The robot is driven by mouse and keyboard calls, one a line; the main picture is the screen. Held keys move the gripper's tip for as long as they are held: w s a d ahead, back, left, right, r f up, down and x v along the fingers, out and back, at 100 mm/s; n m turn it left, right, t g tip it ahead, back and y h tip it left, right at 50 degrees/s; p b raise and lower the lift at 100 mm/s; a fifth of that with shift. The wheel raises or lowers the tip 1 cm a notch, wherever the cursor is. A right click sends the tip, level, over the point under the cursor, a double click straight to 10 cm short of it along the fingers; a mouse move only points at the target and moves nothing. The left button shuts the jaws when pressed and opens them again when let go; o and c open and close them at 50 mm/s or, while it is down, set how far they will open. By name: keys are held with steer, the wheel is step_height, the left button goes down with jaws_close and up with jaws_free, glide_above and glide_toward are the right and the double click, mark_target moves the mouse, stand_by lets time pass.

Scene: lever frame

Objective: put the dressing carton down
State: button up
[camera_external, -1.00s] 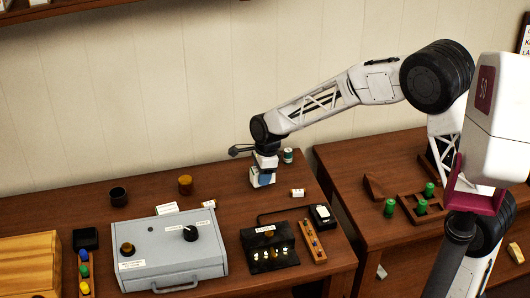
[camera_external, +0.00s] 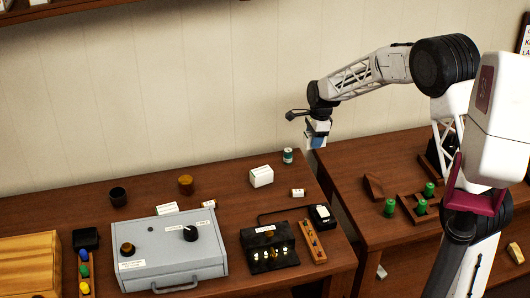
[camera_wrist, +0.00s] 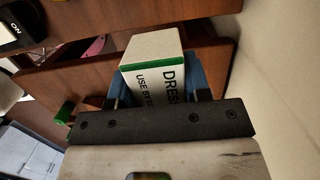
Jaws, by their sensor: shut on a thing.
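The dressing carton (camera_wrist: 152,80) is white with a green edge and black print in the wrist view. It sits between the blue finger pads of my gripper (camera_wrist: 162,85), which is shut on it. In the external view my gripper (camera_external: 316,141) hangs in the air near the back right corner of the left table, by the gap between the two tables. The carton is hard to tell from the fingers there.
A white box (camera_external: 261,176) and a teal-and-white can (camera_external: 288,156) stand at the left table's back right, with a small white box (camera_external: 297,193) nearby. A grey control box (camera_external: 170,255) is in front. The right table (camera_external: 350,165) holds a wooden wedge and green pegs.

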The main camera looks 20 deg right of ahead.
steer(key=w+d, duration=0.4)
steer(key=d, duration=1)
steer(key=shift+d, duration=0.25)
glide_above(346, 155)
steer(key=shift+d+f, duration=0.15)
steer(key=shift+f, duration=3)
steer(key=shift+f, duration=1.85)
steer(key=shift+f, duration=0.1)
steer(key=o, duration=0.9)
